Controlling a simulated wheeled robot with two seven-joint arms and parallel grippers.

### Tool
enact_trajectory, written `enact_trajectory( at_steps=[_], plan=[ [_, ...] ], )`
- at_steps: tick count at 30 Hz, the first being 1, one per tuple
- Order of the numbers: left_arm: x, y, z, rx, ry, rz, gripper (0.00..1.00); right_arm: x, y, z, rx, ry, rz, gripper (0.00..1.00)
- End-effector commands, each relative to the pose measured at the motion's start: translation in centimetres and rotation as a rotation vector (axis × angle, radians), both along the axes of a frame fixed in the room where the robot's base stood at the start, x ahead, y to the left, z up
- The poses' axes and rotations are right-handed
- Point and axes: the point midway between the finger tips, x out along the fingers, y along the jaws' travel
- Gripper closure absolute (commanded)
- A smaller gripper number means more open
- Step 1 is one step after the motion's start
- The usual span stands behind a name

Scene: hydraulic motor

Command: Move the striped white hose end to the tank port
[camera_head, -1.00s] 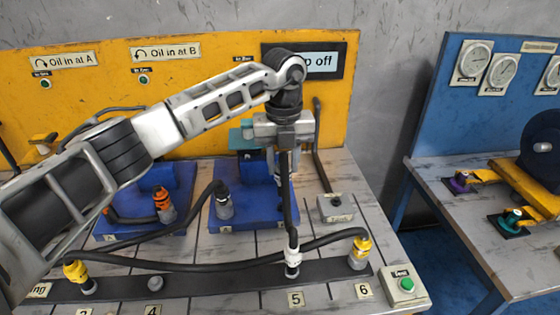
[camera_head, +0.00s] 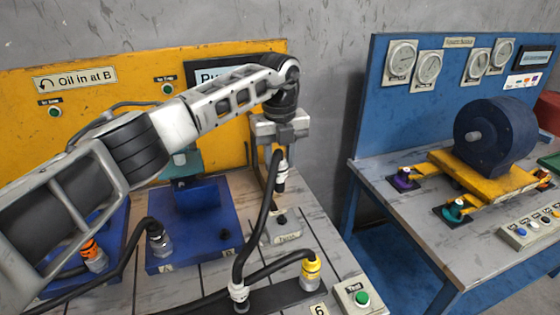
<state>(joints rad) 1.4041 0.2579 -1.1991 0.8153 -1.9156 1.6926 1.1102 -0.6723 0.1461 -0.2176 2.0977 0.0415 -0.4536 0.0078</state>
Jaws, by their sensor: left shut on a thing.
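My left gripper (camera_head: 283,136) reaches over the bench from the left, pointing down, and is shut on the black hose at its white end. The white hose end (camera_head: 282,176) hangs below the jaws, tip down; its stripes are too small to make out. In the picture it is above a small grey box (camera_head: 283,227) with a dark port and a label too small to read, possibly the tank port. The tip appears apart from the box. The hose loops down to another white connector (camera_head: 238,293) on the dark strip. My right gripper is not in view.
A blue block (camera_head: 190,225) with a grey connector (camera_head: 160,240) stands left of the box. A yellow connector (camera_head: 311,268) and a green-button box (camera_head: 358,298) are at the front right. A second bench with a motor (camera_head: 495,137) stands right, across a gap.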

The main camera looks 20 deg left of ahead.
Motion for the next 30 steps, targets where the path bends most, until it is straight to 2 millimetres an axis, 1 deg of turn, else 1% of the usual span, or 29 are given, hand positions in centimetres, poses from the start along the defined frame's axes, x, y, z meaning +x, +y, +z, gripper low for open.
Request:
enact_trajectory(
  at_steps=[6,14,17,30],
  plan=[
    [0.2,0.3,0.0,0.000,0.000,0.014,1.00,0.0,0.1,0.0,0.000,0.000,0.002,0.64],
    [0.2,0.2,-0.2,0.000,0.000,0.010,1.00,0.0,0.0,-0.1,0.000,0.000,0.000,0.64],
    [0.2,0.2,-0.9,0.001,0.001,0.010,1.00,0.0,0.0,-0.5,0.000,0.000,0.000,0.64],
    [0.2,0.2,-5.3,-0.001,0.001,0.010,1.00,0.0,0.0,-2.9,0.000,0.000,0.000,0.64]
  ],
)
